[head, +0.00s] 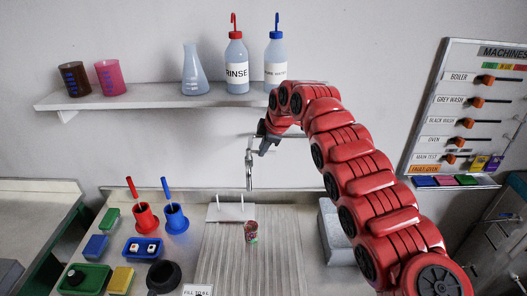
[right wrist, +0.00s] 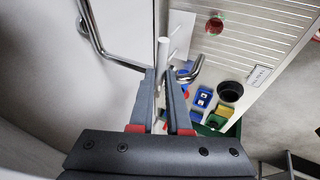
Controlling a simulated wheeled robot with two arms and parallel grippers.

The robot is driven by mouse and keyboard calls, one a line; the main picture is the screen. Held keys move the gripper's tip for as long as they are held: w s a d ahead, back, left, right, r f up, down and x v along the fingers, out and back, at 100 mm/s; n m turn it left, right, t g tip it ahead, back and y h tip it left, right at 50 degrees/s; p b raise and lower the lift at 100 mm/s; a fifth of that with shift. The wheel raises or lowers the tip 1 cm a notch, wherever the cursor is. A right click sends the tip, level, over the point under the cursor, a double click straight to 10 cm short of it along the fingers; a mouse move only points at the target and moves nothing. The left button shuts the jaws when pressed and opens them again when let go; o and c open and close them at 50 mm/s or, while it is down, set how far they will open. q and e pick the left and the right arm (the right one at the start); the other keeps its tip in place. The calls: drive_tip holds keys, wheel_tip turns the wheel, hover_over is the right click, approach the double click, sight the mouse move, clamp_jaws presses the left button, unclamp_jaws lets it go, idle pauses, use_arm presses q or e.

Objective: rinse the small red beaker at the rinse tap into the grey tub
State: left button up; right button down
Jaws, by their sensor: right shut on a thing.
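My right gripper (head: 266,138) is up at the rinse tap (head: 249,172), below the shelf. In the right wrist view its fingers (right wrist: 162,98) are shut on a slim pale rod (right wrist: 162,52), which looks like the tap's lever. The chrome tap pipe (right wrist: 98,42) runs behind the fingers. The small red beaker (head: 251,231) stands upright on the ribbed drainboard (head: 230,265), apart from the gripper. It also shows from above in the right wrist view (right wrist: 214,25). The grey tub (head: 331,238) is right of the drainboard, partly hidden by my right arm. I see no clear water stream.
The shelf (head: 160,98) above holds brown (head: 73,79) and pink (head: 110,77) beakers, a flask (head: 194,70) and two wash bottles. Red (head: 145,218) and blue (head: 175,219) brush holders and coloured sponges stand left of the drainboard. A switch panel (head: 465,110) is at right.

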drive_tip(key=m+b, duration=0.1)
drive_tip(key=b, duration=0.1)
drive_tip(key=s+m+h+b, duration=0.1)
drive_tip(key=b, duration=0.1)
drive_tip(key=shift+a+m+t+b, duration=0.2)
drive_tip(key=shift+m+t+b, duration=0.1)
drive_tip(key=shift+m, duration=0.1)
idle(0.4)
drive_tip(key=shift+s+a+r+m+t+h+b, duration=0.1)
drive_tip(key=shift+s+a+m+t+h+b, duration=0.1)
drive_tip(key=shift+m+h+b, duration=0.3)
drive_tip(key=shift+s+a+m+t+h+b, duration=0.15)
drive_tip(key=shift+m+h+b, duration=0.1)
drive_tip(key=shift+m, duration=0.35)
drive_tip(key=shift+d, duration=0.1)
